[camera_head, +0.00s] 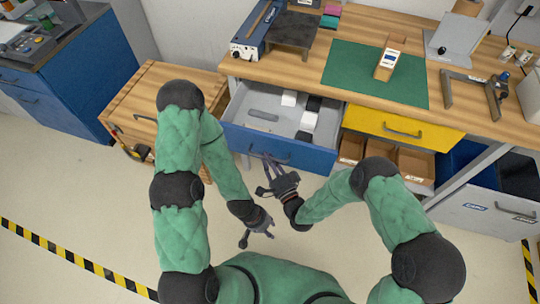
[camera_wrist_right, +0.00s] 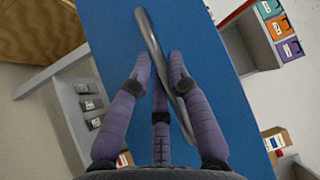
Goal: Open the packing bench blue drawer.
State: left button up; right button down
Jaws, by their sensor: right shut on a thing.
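The blue drawer (camera_head: 300,152) of the packing bench is pulled out, and its grey inside shows, with white and dark small items in it. My right gripper (camera_head: 271,168) is at the drawer's front from the near side. In the right wrist view the blue front (camera_wrist_right: 215,110) fills the middle, and the curved grey handle (camera_wrist_right: 150,35) passes between the fingers of the same gripper (camera_wrist_right: 160,65), which is shut on it. My left gripper (camera_head: 257,231) hangs lower, over the floor, apart from the drawer, with its fingers spread and empty.
A shut yellow drawer (camera_head: 385,125) sits right of the blue one, above cardboard bins (camera_head: 415,162). A wooden cabinet (camera_head: 140,90) stands close on the left. Floor in front is free.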

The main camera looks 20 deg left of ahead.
jog(key=shift+s, duration=0.7)
jog(key=c, duration=1.4)
grip_release()
